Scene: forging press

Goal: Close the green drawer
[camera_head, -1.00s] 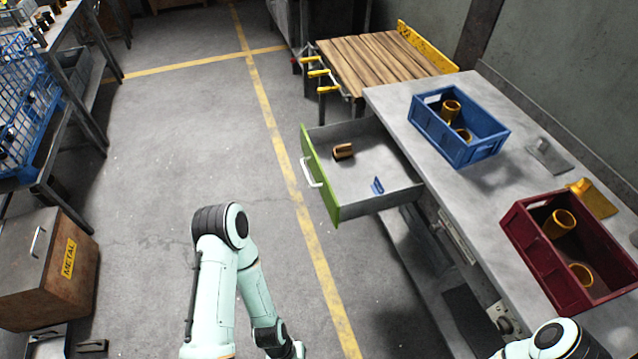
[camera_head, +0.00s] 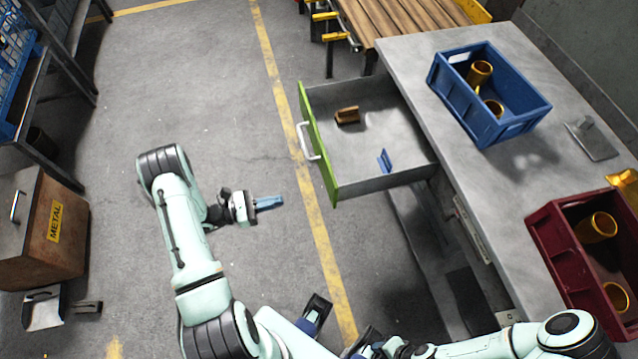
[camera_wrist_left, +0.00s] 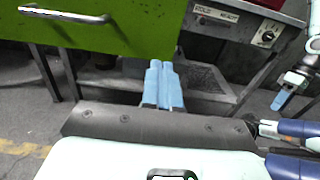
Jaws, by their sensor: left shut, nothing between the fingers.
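The green drawer (camera_head: 318,150) stands pulled out from the grey workbench, with its green front and pale handle facing left. Inside it lie a brown block (camera_head: 347,115) and a small blue piece (camera_head: 385,160). My left gripper (camera_head: 269,202) is shut and empty, apart from the drawer, to the left of and below its front. In the left wrist view the shut blue fingers (camera_wrist_left: 162,84) show just below the green front (camera_wrist_left: 120,25), whose handle is at the upper left. My right arm is low at the right; a light-blue fingertip (camera_wrist_left: 282,99) shows there in the wrist view, its jaw opening unclear.
The workbench top (camera_head: 455,130) holds a blue crate (camera_head: 490,120) and a dark red crate (camera_head: 560,265) with golden parts. A wooden-topped table (camera_head: 400,15) stands behind. A METAL box (camera_head: 40,250) is at far left. The floor left of the drawer is clear.

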